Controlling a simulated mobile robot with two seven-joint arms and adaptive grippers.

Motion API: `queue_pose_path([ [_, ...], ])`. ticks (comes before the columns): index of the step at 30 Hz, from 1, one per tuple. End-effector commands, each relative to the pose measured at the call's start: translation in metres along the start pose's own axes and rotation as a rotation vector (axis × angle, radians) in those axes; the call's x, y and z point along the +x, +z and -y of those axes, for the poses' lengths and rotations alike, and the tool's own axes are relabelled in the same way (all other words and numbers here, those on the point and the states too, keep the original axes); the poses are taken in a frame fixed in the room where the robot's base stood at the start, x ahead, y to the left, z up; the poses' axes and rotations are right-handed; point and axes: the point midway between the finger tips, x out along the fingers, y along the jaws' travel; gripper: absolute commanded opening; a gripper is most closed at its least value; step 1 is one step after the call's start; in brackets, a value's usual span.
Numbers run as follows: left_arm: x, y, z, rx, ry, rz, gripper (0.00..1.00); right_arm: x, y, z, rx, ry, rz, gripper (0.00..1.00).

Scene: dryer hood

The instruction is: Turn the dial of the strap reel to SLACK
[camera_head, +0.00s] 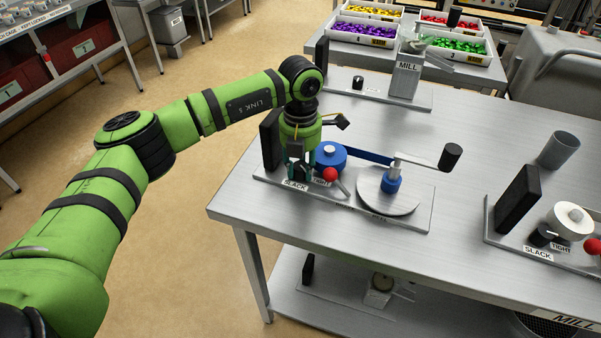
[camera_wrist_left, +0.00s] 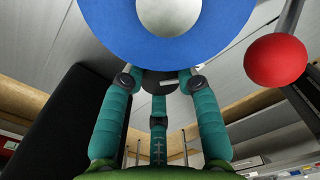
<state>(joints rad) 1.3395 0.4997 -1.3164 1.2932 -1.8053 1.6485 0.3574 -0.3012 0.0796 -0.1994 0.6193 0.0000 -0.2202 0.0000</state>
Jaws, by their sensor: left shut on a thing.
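The strap reel is a blue drum (camera_head: 331,156) on a grey base plate; its blue disc (camera_wrist_left: 120,20) with a pale hub fills the top of the left wrist view. Its SLACK label (camera_head: 295,185) and TIGHT label (camera_head: 321,182) lie at the plate's front. My left gripper (camera_head: 298,170) points down just left of the drum. In the left wrist view its teal fingers (camera_wrist_left: 160,84) are shut on the dark dial (camera_wrist_left: 158,76), which carries a pale mark. The dial is hidden behind the fingers in the head view, and I cannot tell which label it points at. My right gripper is out of view.
A red lever ball (camera_head: 330,175) stands close right of the fingers, a black upright block (camera_head: 271,140) close left. A blue strap runs to a crank (camera_head: 425,162) over a round plate. A similar white reel (camera_head: 568,220) stands at the right. Bare table lies between.

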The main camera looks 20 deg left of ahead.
Motion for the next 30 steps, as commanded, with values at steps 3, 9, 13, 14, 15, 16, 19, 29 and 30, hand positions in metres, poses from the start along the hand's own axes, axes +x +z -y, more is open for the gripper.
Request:
queue_pose_path([
  [3,0.004,0.000,0.000,0.112,0.001,0.000,0.00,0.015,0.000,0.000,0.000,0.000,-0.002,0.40],
  [9,0.004,0.000,0.000,0.302,0.001,-0.002,0.00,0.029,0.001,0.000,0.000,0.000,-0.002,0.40],
  [13,0.004,0.000,0.000,0.426,0.001,-0.002,0.00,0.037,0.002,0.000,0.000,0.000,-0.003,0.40],
  [14,0.004,0.000,0.000,0.454,0.000,-0.002,0.00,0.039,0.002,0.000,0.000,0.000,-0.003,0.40],
  [15,0.004,0.000,0.000,0.492,0.000,-0.001,0.00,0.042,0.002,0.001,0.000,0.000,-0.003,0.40],
  [16,0.004,0.000,0.000,0.520,0.000,-0.002,0.00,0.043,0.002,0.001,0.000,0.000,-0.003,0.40],
  [19,0.003,-0.001,-0.001,0.612,0.001,-0.003,0.00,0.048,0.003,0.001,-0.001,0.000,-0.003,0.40],
  [29,0.002,-0.001,-0.001,0.865,-0.001,-0.003,0.00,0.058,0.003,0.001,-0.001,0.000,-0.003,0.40],
  [30,0.002,-0.001,-0.001,0.887,-0.001,-0.003,0.00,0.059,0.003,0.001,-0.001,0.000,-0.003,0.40],
])
